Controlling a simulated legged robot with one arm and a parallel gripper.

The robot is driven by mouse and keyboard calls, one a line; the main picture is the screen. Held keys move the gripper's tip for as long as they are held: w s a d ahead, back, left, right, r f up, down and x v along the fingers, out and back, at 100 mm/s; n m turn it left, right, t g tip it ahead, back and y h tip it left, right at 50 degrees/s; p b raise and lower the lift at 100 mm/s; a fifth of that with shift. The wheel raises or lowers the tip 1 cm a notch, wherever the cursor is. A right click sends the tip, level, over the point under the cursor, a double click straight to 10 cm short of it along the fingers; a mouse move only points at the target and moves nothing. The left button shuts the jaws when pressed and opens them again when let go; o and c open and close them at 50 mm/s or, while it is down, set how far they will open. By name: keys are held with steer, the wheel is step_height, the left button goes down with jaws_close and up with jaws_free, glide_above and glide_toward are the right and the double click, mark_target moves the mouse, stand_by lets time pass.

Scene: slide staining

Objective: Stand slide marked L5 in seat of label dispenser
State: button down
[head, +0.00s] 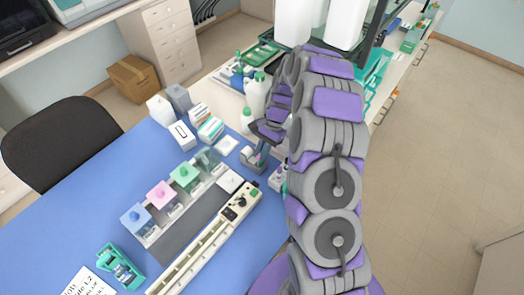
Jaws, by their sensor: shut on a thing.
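My gripper (266,136) is at the upper middle of the head view, at the end of my grey and purple arm. It is shut on a small thin piece, which looks like a slide and is mostly hidden by the fingers. No marking can be read on it. Just below the fingertips is a small grey dispenser (250,159), which looks like the label dispenser. The held piece is over or at its right side; I cannot tell whether they touch. The seat cannot be made out at this size.
Staining jars with blue (136,217), pink (161,194) and green (186,176) lids stand in a row on the blue mat (60,215). A long cream device (208,245) lies beside them. A teal rack (120,266) is at the lower left. White bottles (256,93) stand behind my gripper.

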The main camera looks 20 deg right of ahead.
steer(key=shift+f, duration=0.2)
steer(key=c, duration=1.1)
jaws_free()
steer(key=r, duration=0.1)
steer(key=r+p, duration=0.1)
steer(key=r, duration=0.1)
steer(key=shift+s+r, duration=0.2)
steer(key=shift+r, duration=0.1)
steer(key=s, duration=1)
steer(key=s+r+p, duration=0.1)
steer(key=s, duration=0.4)
steer(key=shift+s+a+r, duration=0.1)
steer(key=shift+s+a, duration=0.05)
steer(key=shift+s, duration=0.1)
